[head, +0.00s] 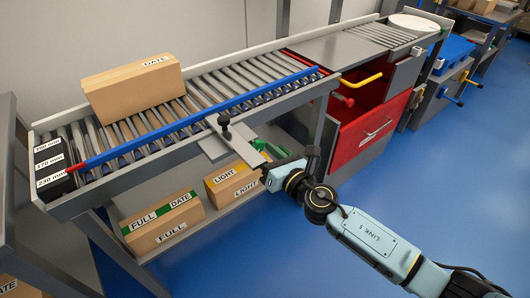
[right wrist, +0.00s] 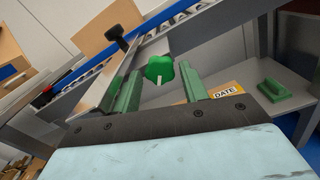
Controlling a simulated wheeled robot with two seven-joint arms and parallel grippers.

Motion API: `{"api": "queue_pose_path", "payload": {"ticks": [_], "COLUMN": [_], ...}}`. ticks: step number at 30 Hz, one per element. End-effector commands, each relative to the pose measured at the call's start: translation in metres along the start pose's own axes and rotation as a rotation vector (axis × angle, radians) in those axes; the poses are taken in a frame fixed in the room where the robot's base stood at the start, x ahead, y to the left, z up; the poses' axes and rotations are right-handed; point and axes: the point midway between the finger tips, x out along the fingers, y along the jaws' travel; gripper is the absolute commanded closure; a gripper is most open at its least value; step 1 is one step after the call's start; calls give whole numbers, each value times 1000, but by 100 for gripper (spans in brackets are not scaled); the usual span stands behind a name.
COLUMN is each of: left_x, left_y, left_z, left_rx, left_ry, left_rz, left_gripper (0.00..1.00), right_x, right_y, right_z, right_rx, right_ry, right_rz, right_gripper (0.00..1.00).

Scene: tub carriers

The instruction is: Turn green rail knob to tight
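The green rail knob (right wrist: 159,68) shows in the right wrist view, lobed, with a white pointer mark, below the metal bracket plate at the conveyor's side. My right gripper (right wrist: 160,86) is open, its two green fingers apart, with the knob framed between and beyond the tips. I cannot tell whether the fingers touch it. In the head view my right gripper (head: 266,160) is at the conveyor's near side, where small green parts are hard to tell apart. The blue guide rail (head: 200,118) has a red end at the left. My left gripper is not in view.
A DATE carton (head: 135,88) sits on the roller conveyor. FULL (head: 165,226) and LIGHT (head: 233,185) cartons stand on the shelf below. A black clamp knob (head: 224,119) rises above the bracket. A red cabinet (head: 362,138) stands to the right. The blue floor is clear.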

Motion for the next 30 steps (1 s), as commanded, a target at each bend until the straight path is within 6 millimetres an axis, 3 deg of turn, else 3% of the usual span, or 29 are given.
{"api": "queue_pose_path", "payload": {"ticks": [1, 7, 20, 30], "left_x": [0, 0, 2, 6], "left_y": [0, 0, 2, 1], "left_z": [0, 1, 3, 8], "left_rx": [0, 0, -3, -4], "left_ry": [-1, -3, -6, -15], "left_rz": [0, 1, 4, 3], "left_gripper": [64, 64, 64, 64], "right_x": [0, 0, 0, 0], "right_y": [0, 0, 0, 0], "right_z": [0, 0, 0, 0], "right_rx": [0, 0, 97, 379], "right_ry": [0, 0, 0, 0], "right_rz": [0, 0, 0, -1], "right_gripper": [62, 88, 88, 88]}}
